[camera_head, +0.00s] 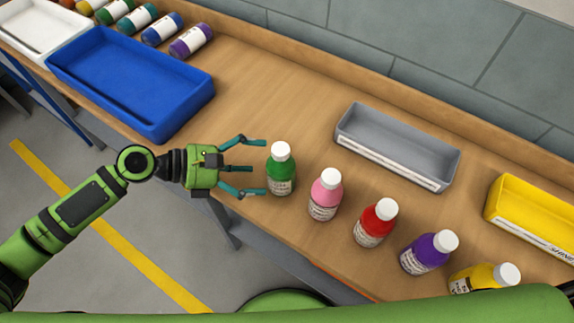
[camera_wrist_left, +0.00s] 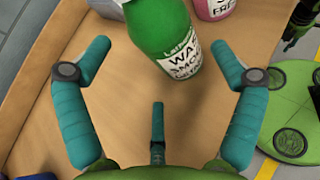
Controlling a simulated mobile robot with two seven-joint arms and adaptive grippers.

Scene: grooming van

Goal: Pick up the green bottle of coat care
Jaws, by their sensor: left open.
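The green bottle (camera_head: 281,174) with a white cap stands upright on the wooden worktop, at the left end of a row of bottles. In the left wrist view the green bottle (camera_wrist_left: 163,38) shows at the top, its white label partly readable and its cap cut off by the picture edge. My left gripper (camera_head: 257,168) is open, its teal fingers spread and pointing at the bottle from the left. In the left wrist view the open gripper (camera_wrist_left: 160,60) has the bottle ahead, between its two outer fingers. Nothing is held. My right gripper is not seen.
A pink bottle (camera_head: 325,194) stands close right of the green one, then red (camera_head: 375,223), purple (camera_head: 429,252) and yellow (camera_head: 484,278) bottles. A grey tray (camera_head: 390,165) lies behind them. A blue tray (camera_head: 130,85) is at the left, with bare worktop between.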

